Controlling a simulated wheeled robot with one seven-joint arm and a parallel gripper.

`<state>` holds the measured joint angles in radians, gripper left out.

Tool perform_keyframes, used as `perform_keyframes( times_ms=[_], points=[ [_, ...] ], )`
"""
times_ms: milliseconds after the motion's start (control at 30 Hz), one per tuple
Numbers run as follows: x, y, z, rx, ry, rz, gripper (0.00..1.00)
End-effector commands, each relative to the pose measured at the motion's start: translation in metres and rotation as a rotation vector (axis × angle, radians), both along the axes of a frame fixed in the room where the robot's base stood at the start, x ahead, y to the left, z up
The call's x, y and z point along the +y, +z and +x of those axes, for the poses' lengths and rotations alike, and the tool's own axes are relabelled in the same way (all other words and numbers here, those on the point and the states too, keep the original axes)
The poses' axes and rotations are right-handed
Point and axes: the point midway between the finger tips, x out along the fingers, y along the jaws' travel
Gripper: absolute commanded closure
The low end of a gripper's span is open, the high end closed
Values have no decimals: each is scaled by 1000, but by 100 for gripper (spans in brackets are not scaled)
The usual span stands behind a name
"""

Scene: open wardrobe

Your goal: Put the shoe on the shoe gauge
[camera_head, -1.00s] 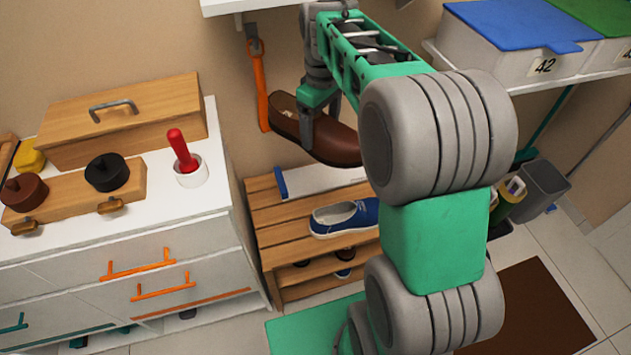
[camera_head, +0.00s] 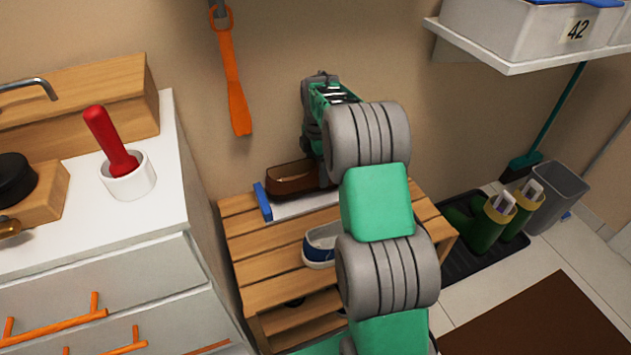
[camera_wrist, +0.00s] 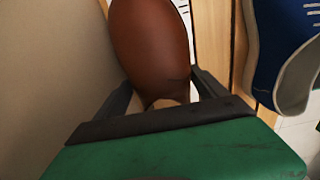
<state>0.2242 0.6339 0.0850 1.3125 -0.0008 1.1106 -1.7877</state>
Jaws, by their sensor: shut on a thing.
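The brown shoe (camera_head: 291,180) is over the shoe gauge (camera_head: 300,206), a white plate with a blue end stop (camera_head: 263,201) on the top of the wooden rack. The shoe looks level and lines up along the gauge; whether it touches the plate cannot be told. My gripper (camera_wrist: 165,88) is shut on the shoe, and in the wrist view the shoe (camera_wrist: 150,38) lies between its two fingers.
A blue and white shoe (camera_head: 320,245) stands on the rack (camera_head: 245,250) in front of the gauge. An orange shoehorn (camera_head: 232,85) hangs on the wall. A white cabinet (camera_head: 110,275) stands to the left, and green boots (camera_head: 490,225) stand on a dark tray at right.

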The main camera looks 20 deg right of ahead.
Motion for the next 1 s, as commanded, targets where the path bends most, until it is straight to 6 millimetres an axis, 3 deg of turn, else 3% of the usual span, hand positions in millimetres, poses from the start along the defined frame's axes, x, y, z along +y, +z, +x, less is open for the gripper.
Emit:
perform_keyframes(
  times_ms=[33, 133, 467, 500, 700, 1000],
  points=[
    [1, -15, 0, 2, 0, 0, 74],
    [1, -31, 0, 1, 1, 0, 74],
    [2, -34, 0, -1, 2, 0, 74],
    [2, -35, 0, 0, 2, 0, 16],
    [2, -34, 0, 0, 2, 0, 0],
    [2, -29, 0, 0, 1, 0, 0]
  ],
)
